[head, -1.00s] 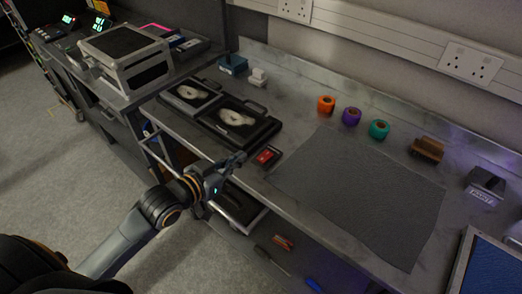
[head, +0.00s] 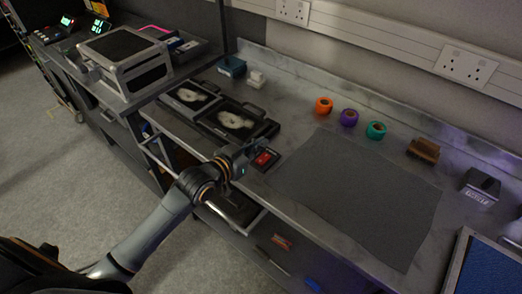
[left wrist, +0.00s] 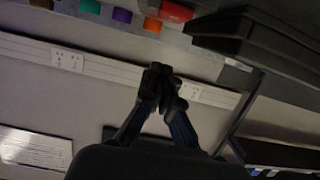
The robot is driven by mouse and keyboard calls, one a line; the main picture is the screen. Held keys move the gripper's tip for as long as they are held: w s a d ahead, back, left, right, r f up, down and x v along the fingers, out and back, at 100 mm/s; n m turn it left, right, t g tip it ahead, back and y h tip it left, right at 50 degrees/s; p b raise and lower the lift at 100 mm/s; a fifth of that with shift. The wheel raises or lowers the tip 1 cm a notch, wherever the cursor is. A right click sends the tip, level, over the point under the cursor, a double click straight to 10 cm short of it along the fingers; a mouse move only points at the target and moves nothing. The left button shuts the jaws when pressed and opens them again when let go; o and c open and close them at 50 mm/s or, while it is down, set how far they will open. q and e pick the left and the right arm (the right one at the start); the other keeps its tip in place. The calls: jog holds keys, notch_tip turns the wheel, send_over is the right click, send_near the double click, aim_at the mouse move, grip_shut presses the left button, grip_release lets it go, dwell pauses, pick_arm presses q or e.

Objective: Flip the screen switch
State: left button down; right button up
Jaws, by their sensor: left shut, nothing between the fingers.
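A small dark box with a red rocker-like top, which looks like the switch (head: 266,158), lies on the grey bench by its front edge. The red part also shows at the top of the left wrist view (left wrist: 176,11). Two dark panels with pale blurry pictures, which look like the screens (head: 236,120), lie just behind and left of it. My left gripper (head: 257,147) is shut and empty, right beside the red switch. Its closed fingertips (left wrist: 161,84) show in the left wrist view, and contact cannot be told. The switch's position is unclear. My right gripper is out of view.
A grey mat (head: 355,195) covers the bench to the right. Orange (head: 324,105), purple (head: 348,117) and teal (head: 376,130) tape rolls stand behind it, with a brown brush-like block (head: 424,150). A lower shelf with small tools lies below the front edge.

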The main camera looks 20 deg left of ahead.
aim_at(262, 157)
pick_arm(q)
jog(key=shift+w+d+f, duration=0.1)
jog(key=shift+w+f, duration=0.15)
jog(key=shift+f, duration=0.85)
jog(key=shift+w+d+f, duration=0.1)
jog(key=shift+w+f, duration=0.1)
jog(key=shift+f, duration=0.85)
jog(key=shift+r+p, duration=0.15)
jog(key=shift+p, duration=0.4)
jog(key=shift+w+g+p, duration=0.15)
jog(key=shift+g+p, duration=0.35)
jog(key=shift+p, duration=0.65)
jog(key=shift+f+b, duration=0.4)
jog(key=shift+d, duration=0.1)
